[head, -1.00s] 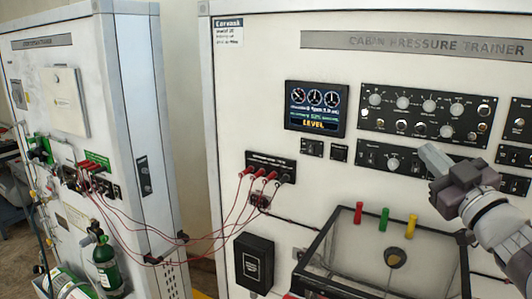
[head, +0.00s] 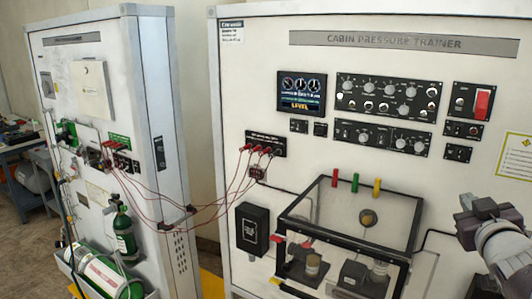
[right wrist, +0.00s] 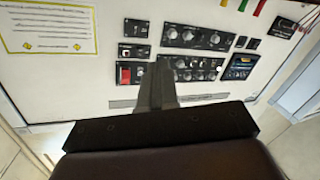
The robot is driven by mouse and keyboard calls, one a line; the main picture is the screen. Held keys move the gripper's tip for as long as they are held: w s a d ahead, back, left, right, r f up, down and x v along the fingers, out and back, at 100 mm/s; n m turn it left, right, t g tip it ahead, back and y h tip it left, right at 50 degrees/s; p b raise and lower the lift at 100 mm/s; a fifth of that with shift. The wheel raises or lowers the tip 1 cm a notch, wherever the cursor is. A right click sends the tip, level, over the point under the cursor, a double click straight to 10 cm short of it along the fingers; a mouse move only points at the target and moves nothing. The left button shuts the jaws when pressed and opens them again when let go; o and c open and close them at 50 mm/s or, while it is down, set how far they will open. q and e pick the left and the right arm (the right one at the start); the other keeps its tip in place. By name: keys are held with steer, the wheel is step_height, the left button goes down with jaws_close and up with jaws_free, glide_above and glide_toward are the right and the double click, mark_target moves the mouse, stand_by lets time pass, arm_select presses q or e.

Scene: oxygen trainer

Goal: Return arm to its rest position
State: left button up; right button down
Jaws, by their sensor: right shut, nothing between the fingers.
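My right gripper (head: 474,207) is at the right side of the head view, in front of the cabin pressure trainer's white panel (head: 455,185). It is apart from the knob panels and to the right of the clear chamber (head: 345,222). In the right wrist view its fingers (right wrist: 157,82) are shut together with nothing between them. The knob panel (head: 388,97) and the red switch (head: 482,103) are uncovered in the head view. The display (head: 301,93) is lit. My left gripper is not in view.
A second trainer cabinet (head: 95,50) with green cylinders (head: 123,232) stands at the left. Red cables (head: 190,212) hang between the two cabinets. A yellow-edged notice (head: 514,160) is on the panel near my right arm. Open space lies in front of the upper panel.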

steer(key=s+a+f+m+g+b, duration=0.15)
steer(key=s+f+g, duration=0.25)
steer(key=f, duration=0.6)
steer(key=s+a+f+m+g, duration=0.2)
steer(key=s+f+g, duration=0.2)
steer(key=f, duration=0.7)
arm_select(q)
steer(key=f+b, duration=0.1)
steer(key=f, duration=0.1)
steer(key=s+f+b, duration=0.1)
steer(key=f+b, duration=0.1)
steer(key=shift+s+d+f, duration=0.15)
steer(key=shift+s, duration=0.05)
arm_select(e)
steer(key=s+a+f+n+g+y, duration=0.2)
steer(key=s+a+f+g+y, duration=0.2)
steer(key=s+a+f+g, duration=0.3)
steer(key=s+a+f, duration=0.5)
steer(key=a+f, duration=0.3)
steer(key=a, duration=0.1)
steer(key=shift+a+f+g, duration=0.15)
steer(key=shift+f+g, duration=0.15)
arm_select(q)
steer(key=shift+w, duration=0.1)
